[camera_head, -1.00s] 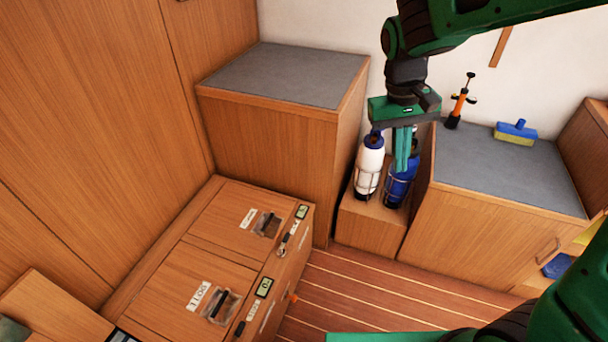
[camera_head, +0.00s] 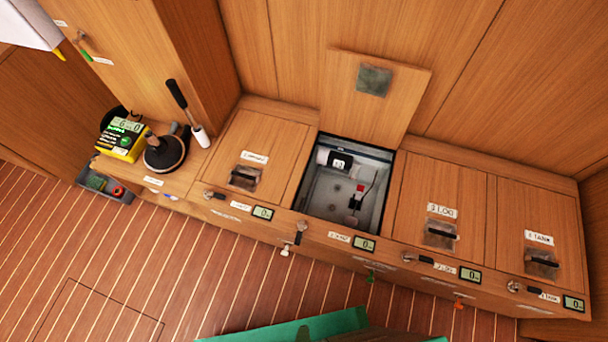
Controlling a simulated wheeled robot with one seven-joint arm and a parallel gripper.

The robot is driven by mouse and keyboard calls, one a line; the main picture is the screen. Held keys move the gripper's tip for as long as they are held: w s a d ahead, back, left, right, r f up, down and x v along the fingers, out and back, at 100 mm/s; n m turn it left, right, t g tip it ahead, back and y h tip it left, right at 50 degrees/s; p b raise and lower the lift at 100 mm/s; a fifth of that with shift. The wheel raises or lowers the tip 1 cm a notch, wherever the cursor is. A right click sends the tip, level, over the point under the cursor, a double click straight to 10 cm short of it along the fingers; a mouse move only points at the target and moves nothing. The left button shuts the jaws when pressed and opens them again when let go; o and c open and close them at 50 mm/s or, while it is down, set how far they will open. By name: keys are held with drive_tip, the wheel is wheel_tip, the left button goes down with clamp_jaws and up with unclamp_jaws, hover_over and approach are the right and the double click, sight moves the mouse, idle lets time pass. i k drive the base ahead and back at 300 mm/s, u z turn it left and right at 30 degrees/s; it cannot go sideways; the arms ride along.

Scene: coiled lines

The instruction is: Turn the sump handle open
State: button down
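A row of wooden lockers (camera_head: 345,244) runs along the wall, with small turn handles on its front edge. The leftmost handle (camera_head: 214,195) lies sideways. The second handle (camera_head: 300,232), left of the open locker, stands roughly upright. The third handle (camera_head: 420,259) and the fourth handle (camera_head: 521,288) lie sideways. The labels beside them are too small to read surely, so I cannot tell which is the sump handle. My gripper is out of view.
One locker lid (camera_head: 350,90) is raised, baring a grey well (camera_head: 325,195) with fittings inside. Small knobs, white (camera_head: 286,250), green (camera_head: 371,277) and orange (camera_head: 458,304), stick out below the front. The striped floor (camera_head: 130,255) is largely clear.

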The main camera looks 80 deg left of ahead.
sight(299, 233)
drive_tip(key=u, duration=0.9)
drive_tip(key=k, duration=0.55)
drive_tip(key=u, duration=0.6)
